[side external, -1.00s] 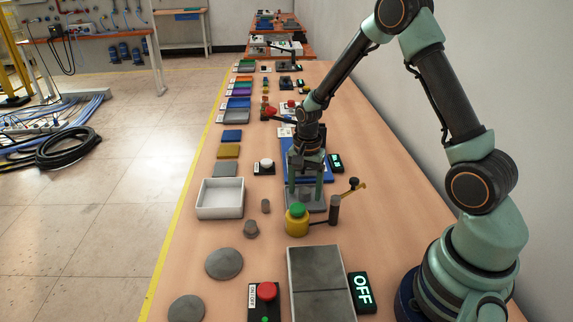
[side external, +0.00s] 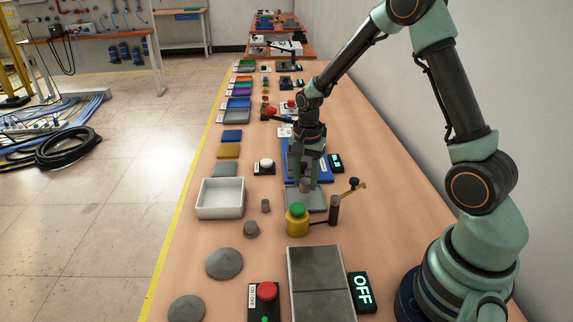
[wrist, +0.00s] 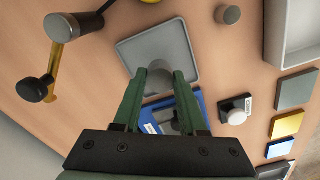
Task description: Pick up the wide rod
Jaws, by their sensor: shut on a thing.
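The wide rod (wrist: 159,72) is a grey cylinder between the green fingers of my gripper (wrist: 162,85) in the wrist view. My gripper is shut on it. In the side external view my gripper (side external: 307,172) points down, with the rod (side external: 304,186) low between the fingertips. They are above or close to a grey plate (side external: 308,203); the exact height is hard to tell. The fingers hide part of the rod.
A yellow cylinder with a green top (side external: 297,220) and a dark post with a yellow lever (side external: 334,209) stand close in front. Left are a small rod (side external: 266,206), a stepped grey piece (side external: 251,230) and a white tray (side external: 220,213). A blue plate (side external: 318,171) lies behind.

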